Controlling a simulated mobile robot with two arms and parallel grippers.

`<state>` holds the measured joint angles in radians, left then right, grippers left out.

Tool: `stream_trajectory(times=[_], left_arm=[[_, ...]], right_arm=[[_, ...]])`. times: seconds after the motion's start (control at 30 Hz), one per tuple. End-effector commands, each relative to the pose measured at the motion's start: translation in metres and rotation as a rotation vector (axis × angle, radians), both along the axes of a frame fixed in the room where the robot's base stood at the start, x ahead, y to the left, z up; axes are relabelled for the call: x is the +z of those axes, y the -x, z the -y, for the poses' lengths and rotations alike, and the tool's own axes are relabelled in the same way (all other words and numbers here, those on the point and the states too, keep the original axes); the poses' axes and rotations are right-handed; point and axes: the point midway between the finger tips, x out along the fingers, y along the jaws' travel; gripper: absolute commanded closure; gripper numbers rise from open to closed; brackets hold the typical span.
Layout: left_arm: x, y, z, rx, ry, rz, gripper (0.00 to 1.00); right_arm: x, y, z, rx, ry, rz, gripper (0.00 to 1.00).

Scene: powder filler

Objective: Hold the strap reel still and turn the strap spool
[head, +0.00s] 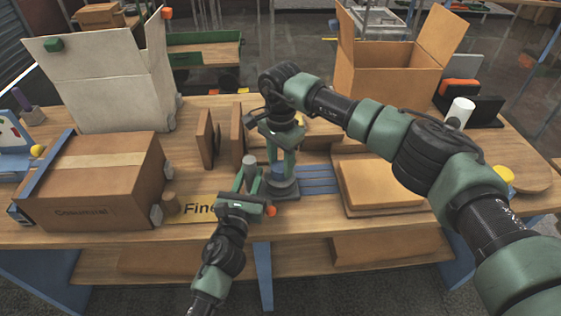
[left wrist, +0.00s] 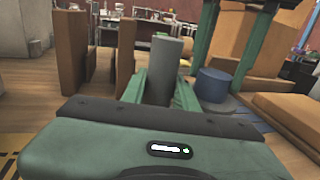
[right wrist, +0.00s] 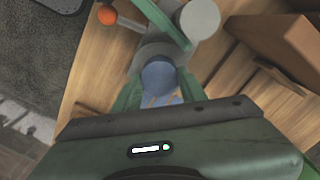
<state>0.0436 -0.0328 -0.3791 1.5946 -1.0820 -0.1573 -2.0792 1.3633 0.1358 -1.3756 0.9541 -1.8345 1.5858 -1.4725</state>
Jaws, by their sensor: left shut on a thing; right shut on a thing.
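The strap reel has a dark grey round base (head: 284,188) and a grey upright post (head: 249,161), near the table's front edge. A blue cylinder, seemingly the strap spool (head: 278,171), stands upright on the base, right of the post. My left gripper (head: 248,180) is shut on the grey post from the front; the post stands between its fingers in the left wrist view (left wrist: 166,65). My right gripper (head: 279,160) reaches down from above and is shut on the blue spool, which shows between its fingers in the right wrist view (right wrist: 160,77). The fingers partly hide both.
An orange ball knob (head: 271,211) sits in front of the base. Brown upright boards (head: 208,138) stand behind to the left. A closed carton (head: 95,180) and a small brown cylinder (head: 170,204) are at left. Stacked tan slabs (head: 378,187) lie close at right.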

Motion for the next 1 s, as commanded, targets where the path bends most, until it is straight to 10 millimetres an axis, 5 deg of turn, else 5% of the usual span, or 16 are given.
stream_trajectory(times=[0.37,1.0], left_arm=[[-0.0006,0.0001,0.0002,0.000,0.000,-0.001,1.00],[-0.0007,0.0003,0.0005,-0.001,0.000,-0.001,1.00]], right_arm=[[0.0008,-0.0002,-0.0003,-0.142,-0.001,0.002,0.99],[0.0011,0.0006,-0.0003,-0.731,-0.003,0.002,0.99]])
